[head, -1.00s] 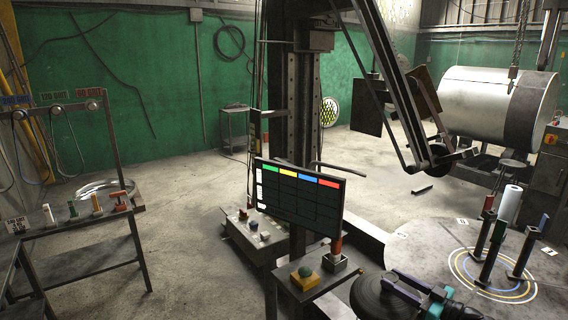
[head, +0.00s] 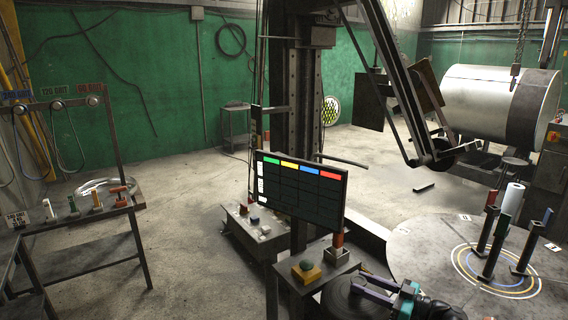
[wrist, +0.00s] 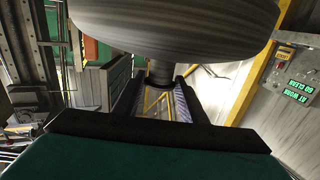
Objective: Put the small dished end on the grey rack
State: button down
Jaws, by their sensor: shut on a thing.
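The small dished end (head: 343,303) is a dark round dish at the bottom of the head view, partly cut off by the frame. In the wrist view its brushed grey underside (wrist: 170,25) fills the top, with a short stem (wrist: 160,72) below it. My gripper (head: 368,290), with purple fingers and a teal body, is shut on the dished end; the fingers (wrist: 160,90) close around the stem in the wrist view. I cannot clearly pick out the grey rack in these frames.
A round grey table (head: 420,240) with several upright coloured-top posts and a white roll (head: 510,200) stands at right. A dark bench (head: 85,260) stands far left. Open floor lies between.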

aim_at(339, 310)
jog(key=shift+f+b, duration=4.85)
jog(key=shift+f, duration=0.25)
jog(key=shift+a, duration=0.1)
jog(key=shift+a, duration=3.4)
jog(key=shift+s, duration=0.15)
